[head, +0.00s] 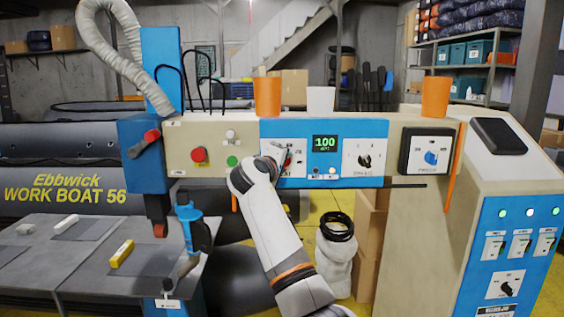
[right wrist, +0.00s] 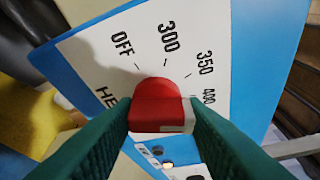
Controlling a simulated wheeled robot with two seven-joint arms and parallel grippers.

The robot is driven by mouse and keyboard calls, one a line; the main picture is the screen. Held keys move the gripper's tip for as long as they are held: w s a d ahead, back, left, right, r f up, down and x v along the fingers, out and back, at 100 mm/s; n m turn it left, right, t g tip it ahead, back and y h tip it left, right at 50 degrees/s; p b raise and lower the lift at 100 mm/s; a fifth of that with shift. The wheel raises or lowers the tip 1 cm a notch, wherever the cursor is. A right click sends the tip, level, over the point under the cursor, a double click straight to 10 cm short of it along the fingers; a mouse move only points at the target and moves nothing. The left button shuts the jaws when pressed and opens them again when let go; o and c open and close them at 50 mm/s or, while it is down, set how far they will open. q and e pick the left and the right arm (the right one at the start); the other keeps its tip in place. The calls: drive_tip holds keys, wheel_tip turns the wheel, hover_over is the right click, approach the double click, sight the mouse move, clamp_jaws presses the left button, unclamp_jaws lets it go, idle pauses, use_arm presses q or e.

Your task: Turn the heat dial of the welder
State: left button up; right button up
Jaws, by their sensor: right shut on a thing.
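The heat dial is a red knob (right wrist: 157,92) on a white plate (right wrist: 185,62) marked OFF, 300, 350 and 400, with a label partly hidden that begins "HE". My right gripper (right wrist: 162,118) has its green fingers shut on the knob, one on each side. I cannot tell which mark the knob points to. In the head view my right gripper (head: 280,160) covers most of this dial on the welder's blue panel (head: 346,180). A green display (head: 325,143) beside it reads 100. My left gripper is not in view.
Orange cups (head: 267,97) and a white cup (head: 320,100) stand on top. A blue dial (head: 431,158) sits farther right. A grey table (head: 35,250) is at left.

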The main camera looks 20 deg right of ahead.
idle(0.5)
drive_tip(key=o, duration=1)
drive_tip(key=shift+s+a, duration=0.1)
drive_tip(key=b+v, duration=0.3)
drive_tip(key=v, duration=0.8)
drive_tip(key=shift+s+a, duration=0.2)
drive_tip(key=shift+s, duration=0.15)
